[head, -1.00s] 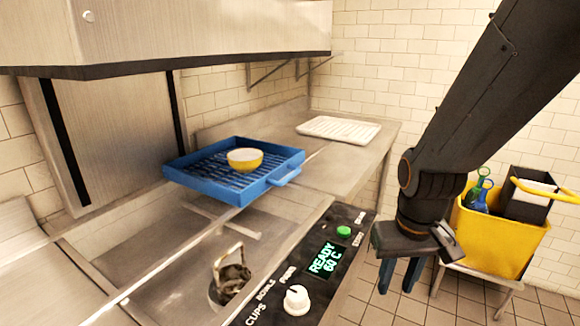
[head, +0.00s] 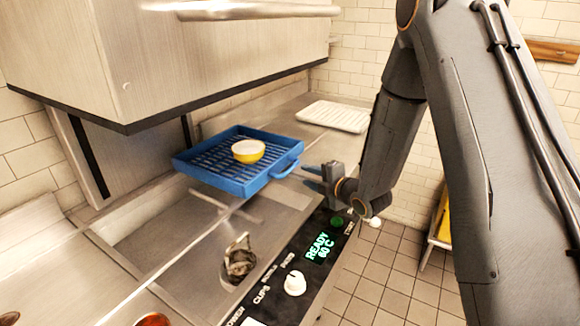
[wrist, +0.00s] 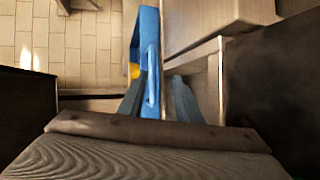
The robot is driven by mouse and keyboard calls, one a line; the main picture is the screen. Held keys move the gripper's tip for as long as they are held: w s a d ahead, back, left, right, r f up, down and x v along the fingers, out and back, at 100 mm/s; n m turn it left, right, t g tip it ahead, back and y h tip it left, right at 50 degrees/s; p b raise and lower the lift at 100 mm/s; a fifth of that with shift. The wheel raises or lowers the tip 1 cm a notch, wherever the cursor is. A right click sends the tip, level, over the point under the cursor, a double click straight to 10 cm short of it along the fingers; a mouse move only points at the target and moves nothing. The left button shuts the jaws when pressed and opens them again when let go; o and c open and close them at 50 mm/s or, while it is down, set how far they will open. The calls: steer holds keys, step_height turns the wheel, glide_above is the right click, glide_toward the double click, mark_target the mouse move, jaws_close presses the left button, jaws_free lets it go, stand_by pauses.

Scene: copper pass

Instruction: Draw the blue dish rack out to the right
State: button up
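The blue dish rack (head: 226,187) sits on rails over the open sink well, below the raised hood of the machine. A yellow bowl (head: 248,153) with a pale inside stands in it. The rack's loop handle (head: 286,169) sticks out on its right side. My gripper (head: 306,177) is just right of the handle, its fingers pointing left toward it. In the wrist view the fingers (wrist: 158,100) are apart, with the handle (wrist: 152,75) in line with the gap between them. I cannot tell whether they touch it.
A white ribbed tray (head: 338,116) lies on the steel counter to the right of the rack. The control panel (head: 292,268), with a white knob and a green display, runs along the front edge below my gripper. Part of a yellow cart (head: 441,222) shows at the right.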

mark_target(291, 170)
steer(key=shift+n+y, duration=0.7)
steer(key=shift+n, duration=0.2)
steer(key=p+x, duration=0.1)
steer(key=x, duration=0.4)
steer(key=a+p+x, duration=0.1)
steer(key=x, duration=0.2)
steer(key=shift+a+r+p, duration=0.25)
steer(key=shift+r+p, duration=0.05)
jaws_close()
